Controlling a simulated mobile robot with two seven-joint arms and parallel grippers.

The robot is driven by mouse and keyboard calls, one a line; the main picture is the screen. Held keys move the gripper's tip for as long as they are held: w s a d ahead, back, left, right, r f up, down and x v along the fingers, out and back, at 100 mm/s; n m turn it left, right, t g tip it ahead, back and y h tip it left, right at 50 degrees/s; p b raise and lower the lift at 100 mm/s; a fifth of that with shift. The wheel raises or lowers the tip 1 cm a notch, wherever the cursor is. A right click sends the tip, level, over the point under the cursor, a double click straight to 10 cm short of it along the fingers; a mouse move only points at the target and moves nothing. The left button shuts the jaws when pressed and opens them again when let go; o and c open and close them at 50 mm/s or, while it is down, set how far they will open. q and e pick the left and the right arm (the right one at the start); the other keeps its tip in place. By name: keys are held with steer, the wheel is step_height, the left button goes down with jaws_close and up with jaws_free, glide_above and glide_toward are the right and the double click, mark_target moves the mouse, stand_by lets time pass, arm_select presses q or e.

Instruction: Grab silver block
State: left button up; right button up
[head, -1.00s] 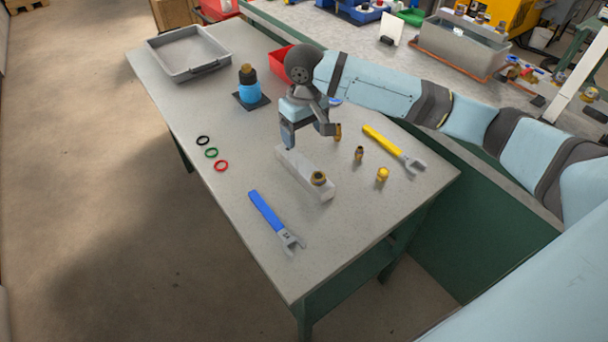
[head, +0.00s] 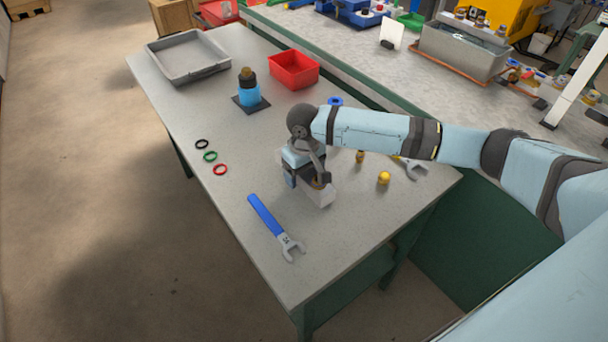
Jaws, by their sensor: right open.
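The silver block (head: 321,197) is a long pale bar lying on the grey table. My right gripper (head: 306,182) is over it and hides its middle. Only the block's near end and a bit of its far left end show. The right gripper is open, with a finger towards each side of the block. I cannot tell whether the fingers touch it. My left gripper is not in view.
A blue wrench (head: 268,217) lies left of the block. Brass fittings (head: 384,178) and a partly hidden yellow wrench (head: 416,170) lie to the right.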

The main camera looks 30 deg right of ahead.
steer(key=shift+f, duration=0.3)
steer(key=c, duration=1.5)
steer(key=shift+r, duration=0.15)
jaws_close()
